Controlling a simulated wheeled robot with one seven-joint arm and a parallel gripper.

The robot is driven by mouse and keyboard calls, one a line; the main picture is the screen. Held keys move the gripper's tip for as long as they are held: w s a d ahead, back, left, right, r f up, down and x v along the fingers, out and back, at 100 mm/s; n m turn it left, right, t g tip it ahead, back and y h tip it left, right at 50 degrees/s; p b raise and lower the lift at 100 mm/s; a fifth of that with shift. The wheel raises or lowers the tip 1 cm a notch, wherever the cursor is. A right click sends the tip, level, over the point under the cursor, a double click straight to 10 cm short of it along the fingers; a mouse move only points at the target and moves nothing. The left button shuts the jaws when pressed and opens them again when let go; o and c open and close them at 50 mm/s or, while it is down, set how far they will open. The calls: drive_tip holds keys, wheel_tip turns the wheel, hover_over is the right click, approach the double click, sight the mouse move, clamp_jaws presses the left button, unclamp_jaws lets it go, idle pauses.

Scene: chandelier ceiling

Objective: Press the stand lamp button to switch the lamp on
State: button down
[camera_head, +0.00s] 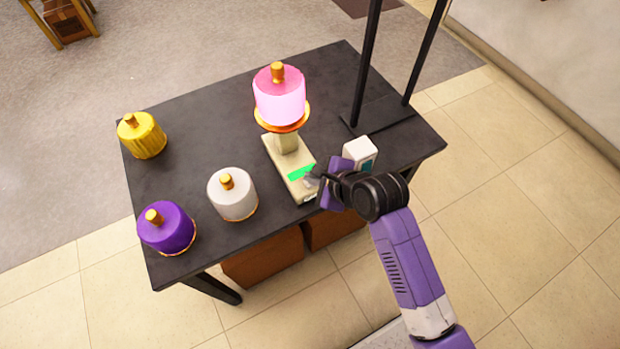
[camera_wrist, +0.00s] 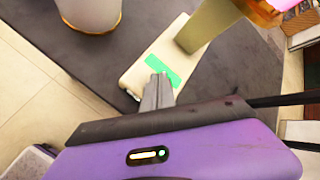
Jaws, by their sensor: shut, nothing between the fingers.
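The stand lamp has a glowing pink shade (camera_head: 279,99) with a gold knob, on a short post rising from a beige base (camera_head: 276,155). It stands on the dark table towards its right side. A green button (camera_head: 301,172) is on the near part of the base. My gripper (camera_head: 311,182) is shut and empty, its tips at the near end of the base, close beside the green button. In the wrist view the shut fingertips (camera_wrist: 159,82) overlap the green button's (camera_wrist: 163,69) lower edge. I cannot tell whether they touch it.
Yellow (camera_head: 142,136), white (camera_head: 232,194) and purple (camera_head: 166,229) shades stand on the left of the table (camera_head: 195,165). A small white box (camera_head: 360,151) is right of the base, close to my gripper. A black frame (camera_head: 364,65) rises at the table's right.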

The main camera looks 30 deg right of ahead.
wheel_tip(320, 180, up, 6)
drive_tip(key=p, duration=0.6)
drive_tip(key=shift+r+p, duration=0.1)
drive_tip(key=shift+p, duration=0.3)
